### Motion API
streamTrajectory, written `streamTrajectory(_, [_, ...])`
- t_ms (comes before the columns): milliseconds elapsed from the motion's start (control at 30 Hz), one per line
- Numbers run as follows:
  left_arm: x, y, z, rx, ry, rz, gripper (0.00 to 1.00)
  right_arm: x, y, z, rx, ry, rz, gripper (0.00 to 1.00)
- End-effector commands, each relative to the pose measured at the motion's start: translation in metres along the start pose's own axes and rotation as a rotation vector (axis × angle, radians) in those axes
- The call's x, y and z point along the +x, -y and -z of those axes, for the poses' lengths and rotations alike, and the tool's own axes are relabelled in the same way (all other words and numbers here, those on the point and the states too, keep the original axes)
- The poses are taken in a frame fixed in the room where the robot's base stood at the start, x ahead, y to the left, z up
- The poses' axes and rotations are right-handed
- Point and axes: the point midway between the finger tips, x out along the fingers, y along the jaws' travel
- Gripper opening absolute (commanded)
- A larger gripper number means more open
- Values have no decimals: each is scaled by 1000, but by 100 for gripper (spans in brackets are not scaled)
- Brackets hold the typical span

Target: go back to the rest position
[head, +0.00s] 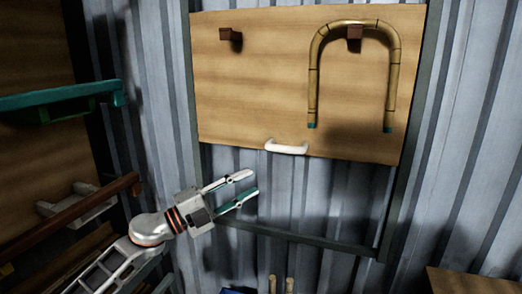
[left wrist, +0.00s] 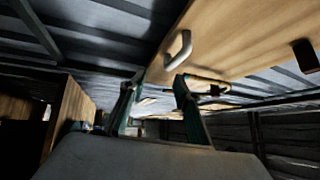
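My left gripper (head: 250,183) is open and empty in the head view, with its two fingers spread and pointing right. It is below and left of the white handle (head: 286,147) on the lower edge of a wooden board (head: 260,85), apart from it. In the left wrist view the open fingers (left wrist: 155,88) have nothing between them up close, and the handle (left wrist: 180,50) shows just beyond and above. A bent rattan piece (head: 313,85) hangs as an upside-down U over the right peg (head: 354,45) of the board. My right gripper is in neither view.
The board's left peg (head: 230,34) is bare. A dark frame bar (head: 300,237) runs below the board, before a corrugated metal wall (head: 155,60). A green bar (head: 60,96) and a brown bar (head: 70,213) stick out at left. A wooden surface (head: 470,281) is at lower right.

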Motion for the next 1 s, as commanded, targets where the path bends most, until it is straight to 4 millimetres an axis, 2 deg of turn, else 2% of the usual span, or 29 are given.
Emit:
streamTrajectory(33, [-10,-22,4,-76,33,25,32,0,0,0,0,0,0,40])
streamTrajectory(267, [-65,-97,6,-378,240,125,32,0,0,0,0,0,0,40])
streamTrajectory(433, [-122,-164,11,-596,433,155,32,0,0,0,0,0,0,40])
streamTrajectory(567, [-173,-219,24,-760,594,153,32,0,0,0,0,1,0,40])
streamTrajectory(667, [-217,-262,40,-882,724,137,32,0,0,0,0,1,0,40])
streamTrajectory(800, [-282,-320,76,-1048,909,95,32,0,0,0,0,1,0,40])
streamTrajectory(900, [-326,-354,107,-1152,1030,56,32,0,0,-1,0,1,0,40])
streamTrajectory(1000, [-362,-378,136,-1233,1124,20,32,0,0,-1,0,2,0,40])
